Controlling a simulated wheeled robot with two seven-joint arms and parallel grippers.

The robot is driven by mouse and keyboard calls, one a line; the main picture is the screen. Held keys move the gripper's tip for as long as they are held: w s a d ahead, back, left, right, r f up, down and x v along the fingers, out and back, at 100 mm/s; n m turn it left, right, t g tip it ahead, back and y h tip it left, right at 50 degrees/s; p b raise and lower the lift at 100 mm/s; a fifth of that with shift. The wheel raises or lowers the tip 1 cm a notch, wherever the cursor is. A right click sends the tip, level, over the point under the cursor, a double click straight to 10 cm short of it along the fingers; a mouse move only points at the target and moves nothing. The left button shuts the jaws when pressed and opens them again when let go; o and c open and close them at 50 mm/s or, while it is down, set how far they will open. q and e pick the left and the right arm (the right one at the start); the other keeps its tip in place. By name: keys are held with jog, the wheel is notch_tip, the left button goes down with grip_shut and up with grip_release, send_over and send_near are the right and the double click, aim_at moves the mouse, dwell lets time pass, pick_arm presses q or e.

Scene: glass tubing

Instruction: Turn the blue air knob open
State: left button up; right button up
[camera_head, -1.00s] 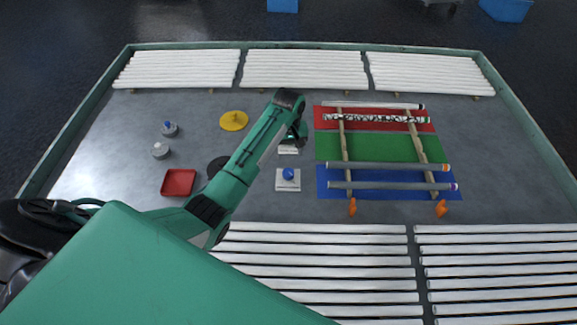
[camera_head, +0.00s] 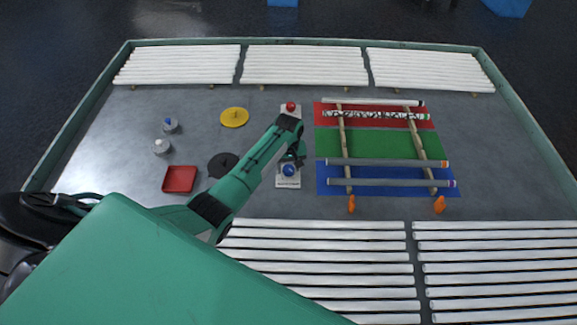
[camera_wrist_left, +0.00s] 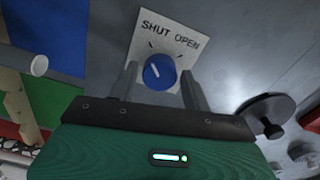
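The blue knob (camera_head: 289,170) sits on a white plate (camera_head: 288,183) near the middle of the table. In the left wrist view the blue knob (camera_wrist_left: 160,72) is in front of my left gripper, its plate (camera_wrist_left: 150,40) lettered SHUT and OPEN. A white line on the knob slants to the upper left, on the SHUT side. My left gripper (camera_head: 291,160) is at the blue knob. In the wrist view its two fingers (camera_wrist_left: 160,78) are apart, one on each side of the knob; I cannot tell whether they touch it. My right gripper is not in view.
A red knob (camera_head: 291,106) on its own plate stands farther back. A black disc (camera_head: 221,164), a yellow disc (camera_head: 234,117) and a red tray (camera_head: 179,179) lie left. Tubes rest on wooden rails (camera_head: 345,150) over coloured mats at right. White tubes (camera_head: 310,257) line the front.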

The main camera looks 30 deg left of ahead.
pick_arm(q)
jog(key=c, duration=0.6)
jog(key=shift+c, duration=0.2)
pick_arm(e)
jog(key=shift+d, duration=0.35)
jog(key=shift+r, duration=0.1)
pick_arm(q)
jog(key=m+p, duration=0.2)
jog(key=m, duration=0.2)
jog(key=shift+r, duration=0.1)
jog(key=m+p, duration=0.1)
jog(key=m, duration=0.2)
jog(key=shift+m+p, duration=0.3)
jog(key=shift+p, duration=0.05)
jog(key=m, duration=0.5)
jog(key=shift+m+p, duration=0.3)
jog(key=shift+p, duration=0.05)
jog(key=m, duration=0.4)
jog(key=shift+m, duration=0.3)
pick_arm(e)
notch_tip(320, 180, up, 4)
